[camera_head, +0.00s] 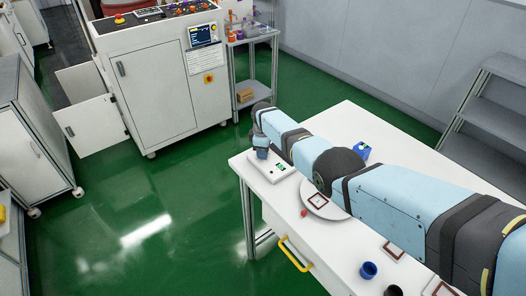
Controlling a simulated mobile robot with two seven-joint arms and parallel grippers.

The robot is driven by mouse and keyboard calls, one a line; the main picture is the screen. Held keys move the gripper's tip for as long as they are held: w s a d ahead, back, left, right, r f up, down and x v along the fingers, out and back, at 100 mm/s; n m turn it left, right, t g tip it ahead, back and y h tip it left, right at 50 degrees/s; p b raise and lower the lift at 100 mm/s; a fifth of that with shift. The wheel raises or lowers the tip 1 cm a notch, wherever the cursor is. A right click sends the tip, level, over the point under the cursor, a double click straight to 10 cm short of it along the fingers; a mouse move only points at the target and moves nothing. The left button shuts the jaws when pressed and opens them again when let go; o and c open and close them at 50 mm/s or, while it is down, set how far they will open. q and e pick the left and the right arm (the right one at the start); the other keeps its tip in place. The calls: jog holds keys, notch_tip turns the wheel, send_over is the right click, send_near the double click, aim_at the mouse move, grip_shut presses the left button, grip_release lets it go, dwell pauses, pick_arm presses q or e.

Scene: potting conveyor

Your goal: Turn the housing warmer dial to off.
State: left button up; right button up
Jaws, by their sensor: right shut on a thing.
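My right arm reaches in from the right across the table. My right gripper (261,154) points down on top of the warmer, beside the display. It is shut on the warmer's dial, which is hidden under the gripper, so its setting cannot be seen. My left gripper is not in view.
On the white table (336,228) are a round grey plate (318,211) with a dark red square frame, a small red piece (304,213), a blue cup (368,270) and a blue device (362,152) behind my arm. A yellow handle (295,254) sticks out at the front. Green floor is free to the left.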

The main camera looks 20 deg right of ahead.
jog(key=shift+n, duration=1)
jog(key=o, duration=0.9)
jog(key=shift+r, duration=0.1)
